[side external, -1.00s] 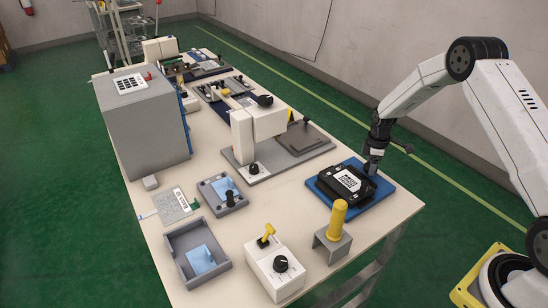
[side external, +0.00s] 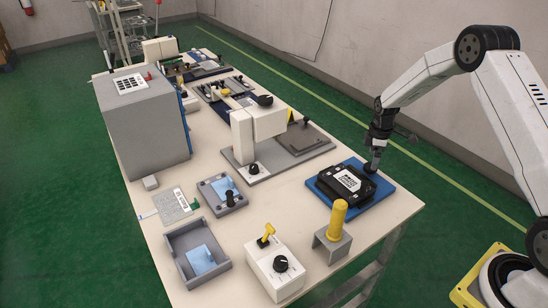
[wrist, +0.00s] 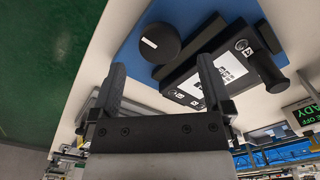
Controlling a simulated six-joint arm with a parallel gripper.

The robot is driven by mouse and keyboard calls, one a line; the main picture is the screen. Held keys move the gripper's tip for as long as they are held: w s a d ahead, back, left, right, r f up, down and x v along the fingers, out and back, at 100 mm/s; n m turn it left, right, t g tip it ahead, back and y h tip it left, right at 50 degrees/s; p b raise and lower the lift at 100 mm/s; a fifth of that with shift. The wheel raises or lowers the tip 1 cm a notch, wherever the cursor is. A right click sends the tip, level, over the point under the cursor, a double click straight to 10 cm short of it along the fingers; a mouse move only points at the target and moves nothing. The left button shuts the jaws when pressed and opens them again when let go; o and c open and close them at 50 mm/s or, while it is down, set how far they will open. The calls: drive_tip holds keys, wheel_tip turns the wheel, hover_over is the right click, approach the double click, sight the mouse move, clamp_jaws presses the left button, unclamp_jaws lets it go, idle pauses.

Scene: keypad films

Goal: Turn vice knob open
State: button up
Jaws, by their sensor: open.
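The black vice (side external: 346,184) with a white code label sits on a blue plate (side external: 386,197) at the table's right end. Its round black knob (wrist: 159,43), with a short white mark, shows in the wrist view beside the vice body (wrist: 222,84). In the side view the knob (side external: 370,168) is partly hidden by my gripper. My gripper (wrist: 160,64) is open and empty. Its two fingers point toward the knob, which lies beyond the gap between the fingertips. I cannot tell whether a finger touches it. In the side view my gripper (side external: 375,160) is tilted just above the knob.
A yellow-handled post on a grey bracket (side external: 333,246) and a white box with a black dial (side external: 276,270) stand near the vice. A white press-like device (side external: 255,130) stands behind it. Bare tabletop (side external: 285,210) lies left of the blue plate.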

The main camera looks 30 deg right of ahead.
drive_tip(key=shift+r, duration=2.2)
drive_tip(key=shift+a+r, duration=0.15)
drive_tip(key=shift+a, duration=0.05)
drive_tip(key=s+a+r+m+t, duration=0.1)
drive_tip(key=s+a+r+m, duration=0.5)
drive_tip(key=a, duration=0.6)
drive_tip(key=s+a+r+m+t, duration=0.1)
drive_tip(key=s+a+r+m, duration=0.2)
drive_tip(key=s+a, duration=0.5)
drive_tip(key=s, duration=0.5)
drive_tip(key=shift+s+a+t, duration=0.2)
drive_tip(key=shift+t, duration=0.1)
